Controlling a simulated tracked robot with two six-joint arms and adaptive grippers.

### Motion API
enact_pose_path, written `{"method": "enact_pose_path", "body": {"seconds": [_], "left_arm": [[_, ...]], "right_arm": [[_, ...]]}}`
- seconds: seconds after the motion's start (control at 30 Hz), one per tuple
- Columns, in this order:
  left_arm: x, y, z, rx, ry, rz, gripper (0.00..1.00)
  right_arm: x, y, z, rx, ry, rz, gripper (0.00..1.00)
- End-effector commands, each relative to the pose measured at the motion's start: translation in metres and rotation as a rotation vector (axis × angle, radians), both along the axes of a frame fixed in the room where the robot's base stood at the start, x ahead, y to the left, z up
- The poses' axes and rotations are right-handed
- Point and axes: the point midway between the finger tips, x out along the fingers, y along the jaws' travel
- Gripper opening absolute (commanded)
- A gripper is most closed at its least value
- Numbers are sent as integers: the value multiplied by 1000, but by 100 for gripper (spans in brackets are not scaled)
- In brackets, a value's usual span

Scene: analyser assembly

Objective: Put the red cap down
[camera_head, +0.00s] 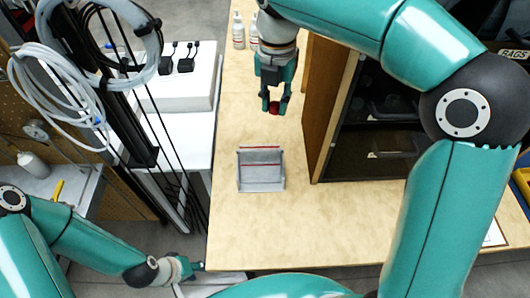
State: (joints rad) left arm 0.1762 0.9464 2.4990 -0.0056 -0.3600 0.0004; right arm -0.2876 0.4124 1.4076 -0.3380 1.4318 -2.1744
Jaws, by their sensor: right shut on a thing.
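The red cap (274,108) is small and round. It sits between the fingertips of my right gripper (273,103), which is shut on it above the wooden table. The gripper partly hides the cap, and its exact height above the table is hard to tell. My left gripper (192,266) is low at the left, by the table's near left corner, apart from the cap. Its fingers are too small and unclear to tell whether they are open.
A grey rack (261,178) with red lines stands on the wooden table (240,225) in front of my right gripper. A dark open cabinet (372,130) stands to the right. White bottles (239,30) stand at the back. The table's front left is clear.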

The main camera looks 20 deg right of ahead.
Motion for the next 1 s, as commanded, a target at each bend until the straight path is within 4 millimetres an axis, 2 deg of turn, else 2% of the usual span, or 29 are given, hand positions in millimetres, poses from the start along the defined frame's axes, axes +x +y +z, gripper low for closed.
{"method": "enact_pose_path", "body": {"seconds": [0.1,0.4,0.5,0.73,1.0], "left_arm": [[0,0,-5,0,1,0,40],[0,0,-7,0,0,1,40],[0,0,-7,0,0,0,40],[0,0,-7,0,0,0,40],[0,0,-7,0,0,0,40]], "right_arm": [[0,4,-34,-3,8,10,15],[3,8,-108,-2,6,19,15],[3,9,-123,-1,4,19,15],[3,9,-140,-1,3,21,15],[3,9,-173,0,4,20,15]]}}
